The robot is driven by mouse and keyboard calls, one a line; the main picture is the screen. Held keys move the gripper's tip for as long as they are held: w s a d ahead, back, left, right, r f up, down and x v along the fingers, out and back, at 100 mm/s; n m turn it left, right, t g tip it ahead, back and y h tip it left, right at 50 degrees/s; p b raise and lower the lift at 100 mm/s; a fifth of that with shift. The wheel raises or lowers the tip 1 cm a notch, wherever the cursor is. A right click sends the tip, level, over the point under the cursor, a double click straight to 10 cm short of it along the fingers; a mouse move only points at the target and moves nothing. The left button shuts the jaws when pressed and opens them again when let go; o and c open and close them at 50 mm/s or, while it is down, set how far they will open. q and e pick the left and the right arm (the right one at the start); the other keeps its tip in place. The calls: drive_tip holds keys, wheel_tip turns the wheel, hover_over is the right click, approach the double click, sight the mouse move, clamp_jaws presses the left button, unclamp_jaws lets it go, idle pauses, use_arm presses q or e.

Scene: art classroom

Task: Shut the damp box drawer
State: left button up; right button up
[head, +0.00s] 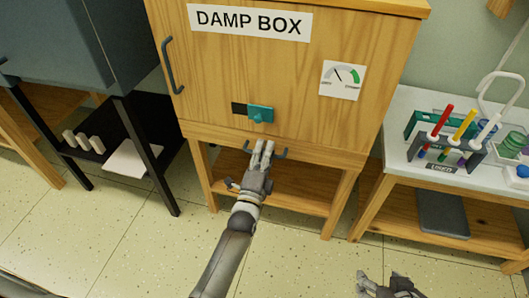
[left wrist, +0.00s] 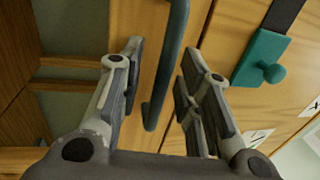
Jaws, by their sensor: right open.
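The wooden damp box (head: 225,75) stands in the middle of the head view, its door closed. Its drawer (head: 320,153) is the low wooden band under the door; I cannot tell how far it stands out. A dark bar handle (head: 282,154) on it is partly hidden by my left gripper (head: 263,152). In the left wrist view, the fingers of my left gripper (left wrist: 160,72) are spread, one on each side of the dark handle (left wrist: 170,55), with gaps visible. My right gripper (head: 388,286) is open, low at the bottom edge, away from the box.
A teal latch (head: 260,114) and a dial (head: 341,80) are on the door. A side table (head: 400,130) with a marker rack (head: 450,148) stands right. A dark cabinet on a black stand (head: 150,140) is left. The floor in front is clear.

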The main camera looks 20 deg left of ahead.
use_arm(q)
drive_tip(key=s+f, duration=0.2)
drive_tip(key=s, duration=1)
drive_tip(key=shift+w+f, duration=0.1)
